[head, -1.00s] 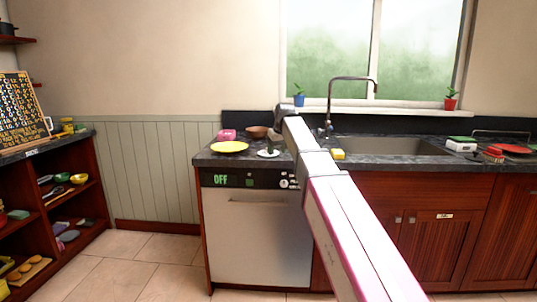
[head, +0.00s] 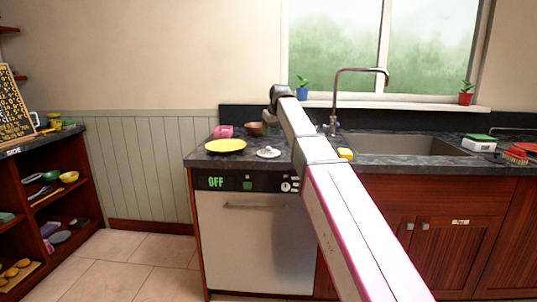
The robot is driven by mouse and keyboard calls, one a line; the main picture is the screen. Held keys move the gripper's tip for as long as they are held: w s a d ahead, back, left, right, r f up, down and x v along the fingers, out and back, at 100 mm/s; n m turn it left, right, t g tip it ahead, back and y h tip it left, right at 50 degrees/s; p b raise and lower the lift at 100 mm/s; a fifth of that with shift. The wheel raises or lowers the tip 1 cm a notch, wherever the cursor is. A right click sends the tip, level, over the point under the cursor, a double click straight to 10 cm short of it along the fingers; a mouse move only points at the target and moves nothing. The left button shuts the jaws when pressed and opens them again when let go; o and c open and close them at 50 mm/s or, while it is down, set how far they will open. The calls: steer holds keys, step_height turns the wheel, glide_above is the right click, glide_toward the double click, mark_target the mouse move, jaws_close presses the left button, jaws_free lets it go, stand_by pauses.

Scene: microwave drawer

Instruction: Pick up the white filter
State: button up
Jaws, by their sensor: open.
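A small round white item (head: 268,152), which looks like the white filter, lies on the dark counter right of the yellow plate. It has a small raised part on top. My arm reaches in from the lower right, and my gripper (head: 272,107) shows small and dark at its far end, above the counter and apart from the white item. My gripper is open with nothing seen in it; its fingers are hard to make out.
A yellow plate (head: 225,146), a pink item (head: 223,131) and a brown bowl (head: 255,129) stand close by. A yellow sponge (head: 345,154) lies beside the sink (head: 400,145). The faucet (head: 338,95) rises behind. A dishwasher (head: 250,235) is below; a shelf unit (head: 30,235) stands left.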

mark_target(268, 147)
steer(key=x, duration=0.8)
steer(key=shift+s+f, duration=0.15)
steer(key=c, duration=1)
